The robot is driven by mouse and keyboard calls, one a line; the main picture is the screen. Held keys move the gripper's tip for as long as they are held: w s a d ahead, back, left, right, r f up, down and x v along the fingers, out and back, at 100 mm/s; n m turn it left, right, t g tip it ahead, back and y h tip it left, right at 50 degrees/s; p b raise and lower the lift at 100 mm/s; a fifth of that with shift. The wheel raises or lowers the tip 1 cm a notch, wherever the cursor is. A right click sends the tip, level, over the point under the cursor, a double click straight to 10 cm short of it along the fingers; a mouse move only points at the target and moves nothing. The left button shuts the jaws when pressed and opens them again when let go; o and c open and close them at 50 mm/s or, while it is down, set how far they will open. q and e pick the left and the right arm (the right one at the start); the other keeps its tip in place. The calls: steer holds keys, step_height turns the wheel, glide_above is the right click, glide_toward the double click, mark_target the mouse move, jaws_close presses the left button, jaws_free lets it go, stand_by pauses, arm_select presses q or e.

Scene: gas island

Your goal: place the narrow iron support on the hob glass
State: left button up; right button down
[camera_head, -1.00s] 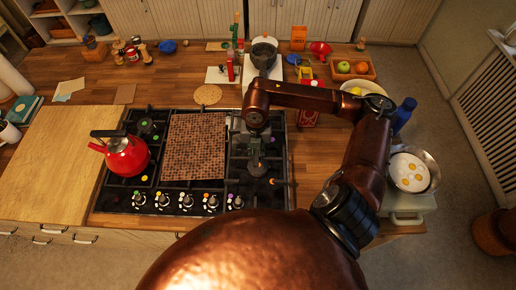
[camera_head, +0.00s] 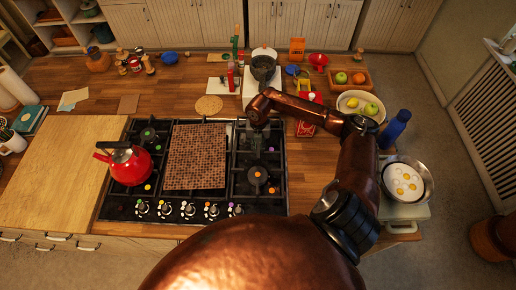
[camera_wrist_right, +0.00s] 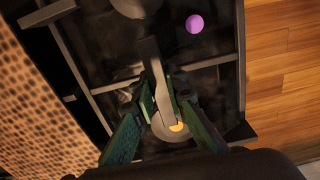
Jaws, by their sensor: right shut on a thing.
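My right gripper (camera_head: 257,138) is over the back right part of the black hob glass (camera_head: 120,205). In the right wrist view its green fingers (camera_wrist_right: 160,92) are shut on a narrow dark grey iron bar (camera_wrist_right: 150,58), which I take to be the narrow iron support. The bar points away from the palm, above the glass. I cannot tell whether it touches the glass. A burner with an orange spot (camera_head: 258,176) lies on the hob in front of the gripper. The head view hides most of the bar behind the wrist. My left gripper is not in view.
A red kettle (camera_head: 130,166) stands on the hob's left side. A brown mosaic panel (camera_head: 195,160) covers its middle. Dark grate bars surround the right burners. A purple spot (camera_wrist_right: 195,23) shows near them. Right of the hob are a red box (camera_head: 306,128) and bare worktop.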

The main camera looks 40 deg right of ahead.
mark_target(258, 151)
steer(key=shift+w+d+f, duration=0.15)
steer(key=shift+w+f, duration=0.05)
steer(key=shift+f, duration=0.05)
steer(key=shift+f+p, duration=0.75)
steer(key=shift+f, duration=0.7)
steer(key=shift+f, duration=0.15)
steer(key=c, duration=1.9)
jaws_free()
steer(key=shift+c, duration=0.2)
